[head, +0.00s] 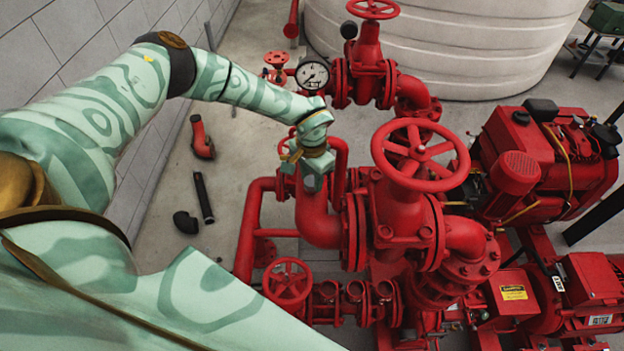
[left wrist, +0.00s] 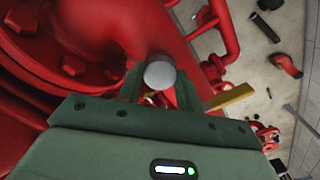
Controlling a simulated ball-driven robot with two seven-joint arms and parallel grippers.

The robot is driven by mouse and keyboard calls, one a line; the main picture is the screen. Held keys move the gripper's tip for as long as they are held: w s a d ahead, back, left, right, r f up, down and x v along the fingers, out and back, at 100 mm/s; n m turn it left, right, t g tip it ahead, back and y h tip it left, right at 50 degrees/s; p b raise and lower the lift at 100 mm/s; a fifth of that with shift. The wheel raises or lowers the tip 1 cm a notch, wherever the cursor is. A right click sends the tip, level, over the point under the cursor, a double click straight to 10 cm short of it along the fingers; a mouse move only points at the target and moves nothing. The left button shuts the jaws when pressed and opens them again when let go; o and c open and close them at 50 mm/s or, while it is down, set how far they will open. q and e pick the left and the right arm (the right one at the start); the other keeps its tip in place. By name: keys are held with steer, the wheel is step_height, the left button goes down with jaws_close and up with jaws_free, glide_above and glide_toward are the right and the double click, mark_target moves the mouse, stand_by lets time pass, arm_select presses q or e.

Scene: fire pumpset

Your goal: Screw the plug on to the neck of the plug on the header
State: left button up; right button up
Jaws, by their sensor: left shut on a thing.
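My left gripper (head: 314,180) reaches down to the red header pipe (head: 316,218), just left of the large flanged valve. In the left wrist view its two green fingers (left wrist: 160,84) are shut on the plug (left wrist: 160,74), a small round piece with a pale grey end face. The plug is right against or just over the red pipework; I cannot tell whether it touches the neck. The neck is hidden behind the plug and fingers. In the head view the gripper hides the plug. My right gripper is not in view.
A large red handwheel (head: 420,155) stands close right of the gripper, and a pressure gauge (head: 312,75) stands behind it. A smaller handwheel (head: 287,281) is below. Loose pipe pieces, including a black pipe (head: 203,198) and red elbow (head: 202,138), lie on the open floor at left.

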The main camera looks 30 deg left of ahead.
arm_select(q)
steer(key=o, duration=1)
steer(key=shift+o, duration=0.2)
